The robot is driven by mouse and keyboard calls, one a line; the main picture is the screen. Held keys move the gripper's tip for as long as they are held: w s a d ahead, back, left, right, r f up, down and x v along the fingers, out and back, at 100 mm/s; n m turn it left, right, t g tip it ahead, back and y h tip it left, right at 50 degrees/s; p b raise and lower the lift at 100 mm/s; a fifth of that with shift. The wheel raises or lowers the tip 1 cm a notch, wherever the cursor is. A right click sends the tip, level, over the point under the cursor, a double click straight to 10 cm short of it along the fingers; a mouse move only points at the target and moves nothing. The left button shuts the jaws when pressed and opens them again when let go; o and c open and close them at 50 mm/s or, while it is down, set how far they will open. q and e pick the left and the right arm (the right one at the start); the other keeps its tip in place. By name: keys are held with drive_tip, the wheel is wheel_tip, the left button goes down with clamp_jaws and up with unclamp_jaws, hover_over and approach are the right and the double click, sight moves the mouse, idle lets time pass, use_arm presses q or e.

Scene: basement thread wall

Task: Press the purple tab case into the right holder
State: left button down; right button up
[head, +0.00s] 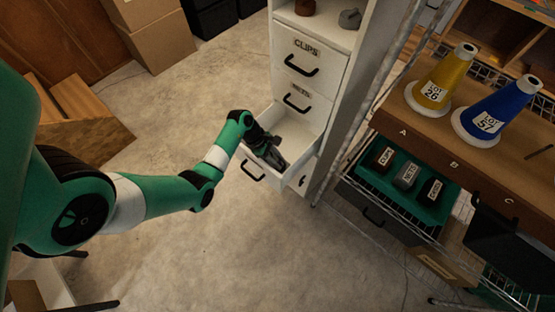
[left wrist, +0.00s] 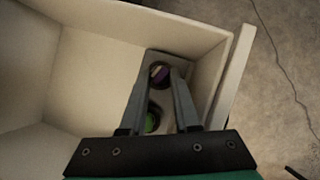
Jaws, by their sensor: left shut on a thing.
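My left gripper (head: 274,157) reaches down into an open white drawer (head: 246,160) of the cabinet. In the left wrist view its two fingers (left wrist: 164,76) are closed on the purple tab case (left wrist: 158,71), which shows purple with a pale band between the fingertips. The case is at the far round opening of a grey block (left wrist: 155,57) on the drawer floor. A green round thing (left wrist: 151,122) shows in the nearer opening. The fingers hide part of the block, and I cannot tell how deep the case sits. My right gripper is not in view.
The drawer walls (left wrist: 190,35) stand close around the gripper. A closed CLIPS drawer (head: 300,62) is above. To the right, a wooden shelf (head: 425,120) holds a yellow cone (head: 440,80) and a blue cone (head: 500,108). The floor (head: 190,250) in front is clear.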

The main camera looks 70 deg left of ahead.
use_arm(q)
drive_tip(key=shift+f, duration=0.2)
idle(0.4)
drive_tip(key=shift+f, duration=0.15)
drive_tip(key=c, duration=0.6)
unclamp_jaws()
drive_tip(key=shift+a, duration=0.1)
drive_tip(key=shift+o, duration=0.2)
